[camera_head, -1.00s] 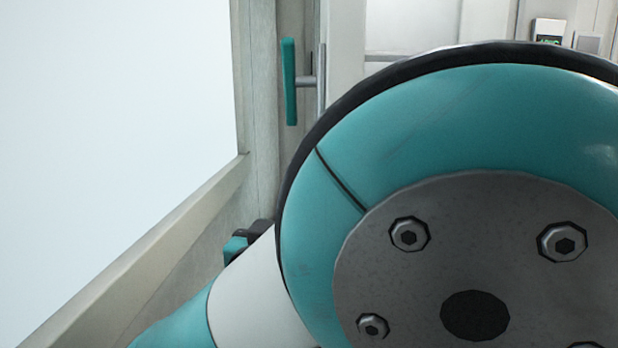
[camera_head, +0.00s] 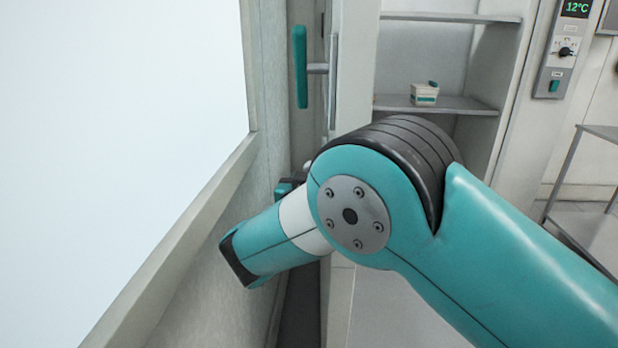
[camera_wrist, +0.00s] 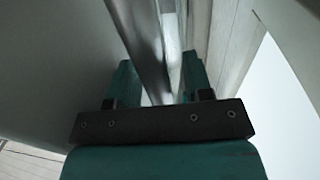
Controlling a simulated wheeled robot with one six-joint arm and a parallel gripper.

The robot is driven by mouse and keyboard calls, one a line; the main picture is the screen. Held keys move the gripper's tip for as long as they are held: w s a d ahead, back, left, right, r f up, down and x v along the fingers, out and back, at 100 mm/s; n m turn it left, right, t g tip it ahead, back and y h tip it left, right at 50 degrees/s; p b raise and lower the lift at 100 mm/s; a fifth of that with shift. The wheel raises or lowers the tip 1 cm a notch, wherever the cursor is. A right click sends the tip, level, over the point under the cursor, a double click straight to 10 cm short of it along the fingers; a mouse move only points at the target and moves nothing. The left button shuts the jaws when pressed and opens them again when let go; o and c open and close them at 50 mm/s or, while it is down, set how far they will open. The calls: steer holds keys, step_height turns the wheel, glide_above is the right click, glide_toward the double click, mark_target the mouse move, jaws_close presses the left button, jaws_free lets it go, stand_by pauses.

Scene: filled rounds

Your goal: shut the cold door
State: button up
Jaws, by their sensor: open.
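The cold door (camera_head: 354,75) stands open, seen nearly edge-on in the head view, with the shelved compartment to its right. Its upright teal handle (camera_head: 300,67) stands out from the door's left side on a short metal stem. My gripper (camera_wrist: 160,75) is open in the wrist view, with a shiny metal strip (camera_wrist: 148,45) running up between its teal fingers. I cannot tell whether they touch it. In the head view only a dark and teal bit of the gripper shows, below the handle; my arm hides the rest.
A framed bright window (camera_head: 110,110) fills the left side, leaving a narrow gap beside the door. Inside the compartment, a small box (camera_head: 424,95) sits on a shelf (camera_head: 455,106). A control panel (camera_head: 560,50) reading 12°C is on the right, above a metal rack (camera_head: 590,215).

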steer(key=shift+w, duration=0.2)
steer(key=shift+d, duration=0.1)
jaws_close()
